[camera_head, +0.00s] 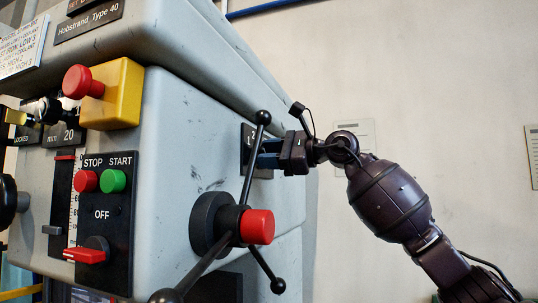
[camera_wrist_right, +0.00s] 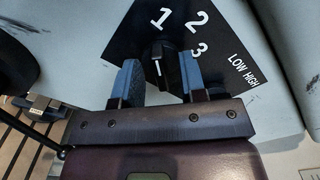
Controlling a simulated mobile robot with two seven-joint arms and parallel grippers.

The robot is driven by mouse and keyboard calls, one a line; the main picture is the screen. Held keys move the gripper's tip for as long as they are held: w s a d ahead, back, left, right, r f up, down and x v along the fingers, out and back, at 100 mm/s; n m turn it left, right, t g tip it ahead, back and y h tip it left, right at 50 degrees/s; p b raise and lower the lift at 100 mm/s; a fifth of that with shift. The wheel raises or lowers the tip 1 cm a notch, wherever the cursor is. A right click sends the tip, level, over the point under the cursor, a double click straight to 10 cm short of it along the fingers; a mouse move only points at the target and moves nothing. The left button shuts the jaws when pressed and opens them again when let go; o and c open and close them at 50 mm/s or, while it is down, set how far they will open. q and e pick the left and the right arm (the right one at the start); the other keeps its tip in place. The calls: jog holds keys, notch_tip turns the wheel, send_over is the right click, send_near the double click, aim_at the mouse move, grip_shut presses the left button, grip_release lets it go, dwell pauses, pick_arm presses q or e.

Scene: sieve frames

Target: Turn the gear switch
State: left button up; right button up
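The gear switch (camera_wrist_right: 163,58) is a black knob with a white pointer line on a black plate (camera_wrist_right: 225,50) marked 1, 2, 3, LOW and HIGH. In the right wrist view its pointer line stands nearly upright, under the 1. My right gripper (camera_wrist_right: 158,80) has its blue fingers on either side of the knob. A gap shows at the left finger; the right finger is close to the knob, and contact there is unclear. In the head view my right gripper (camera_head: 262,156) is at the plate, hiding the switch. My left gripper is not in view.
On the grey machine, a black three-armed handle with a red hub (camera_head: 257,227) stands out just below my right gripper. A yellow box with a red button (camera_head: 84,82) and a START/STOP panel (camera_head: 104,225) are left. Free space lies right of the machine.

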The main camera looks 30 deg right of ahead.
jog(key=shift+d, duration=0.1)
jog(key=b+v, duration=0.2)
jog(key=v, duration=0.8)
jog(key=shift+s+d, duration=0.15)
jog(key=shift+s, duration=0.2)
